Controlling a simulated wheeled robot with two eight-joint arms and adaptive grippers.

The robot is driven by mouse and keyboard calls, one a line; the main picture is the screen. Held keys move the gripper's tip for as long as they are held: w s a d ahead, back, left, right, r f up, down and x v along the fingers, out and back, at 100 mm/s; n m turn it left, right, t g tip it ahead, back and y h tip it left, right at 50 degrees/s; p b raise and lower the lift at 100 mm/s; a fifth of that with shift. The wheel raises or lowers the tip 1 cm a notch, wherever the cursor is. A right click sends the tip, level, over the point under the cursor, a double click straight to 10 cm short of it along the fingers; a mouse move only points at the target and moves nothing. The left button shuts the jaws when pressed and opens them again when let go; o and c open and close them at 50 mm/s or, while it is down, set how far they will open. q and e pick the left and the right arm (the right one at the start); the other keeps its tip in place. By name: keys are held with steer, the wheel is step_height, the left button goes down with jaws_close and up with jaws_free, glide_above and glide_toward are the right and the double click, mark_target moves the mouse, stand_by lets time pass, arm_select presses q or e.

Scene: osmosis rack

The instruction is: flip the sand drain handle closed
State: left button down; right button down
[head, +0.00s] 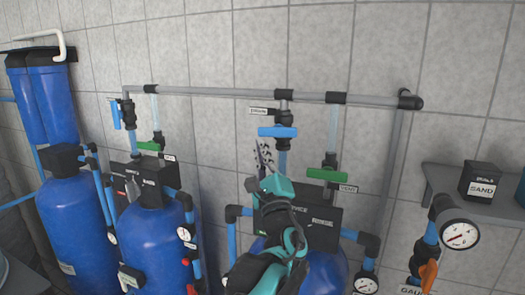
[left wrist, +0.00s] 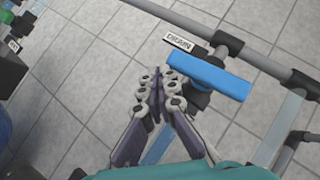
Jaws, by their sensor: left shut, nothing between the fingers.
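A blue drain handle (head: 277,132) sits on a black valve on a vertical pipe below the grey rail. It lies level, across the pipe, beside a white DRAIN label (head: 258,111). In the left wrist view the blue handle (left wrist: 208,76) is right of the fingertips, with the DRAIN label (left wrist: 179,43) above it. My left gripper (head: 264,150) is shut and empty, just below and left of the handle. Its fingers (left wrist: 160,82) show close together in the left wrist view; a small gap to the handle seems visible. My right gripper is not in view.
Another blue handle (head: 116,115) hangs upright at the left. Green handles (head: 150,146) (head: 327,174) are on neighbouring pipes. Blue tanks (head: 75,222) stand below. A grey shelf (head: 455,185) with a SAND box (head: 481,181) and a gauge (head: 459,234) are at the right.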

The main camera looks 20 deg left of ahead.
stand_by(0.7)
arm_select(q)
steer(key=s+f+b, duration=0.4)
steer(key=s+f, duration=0.3)
steer(key=f, duration=0.4)
steer(key=shift+d+b, duration=0.15)
steer(key=shift+b, duration=0.15)
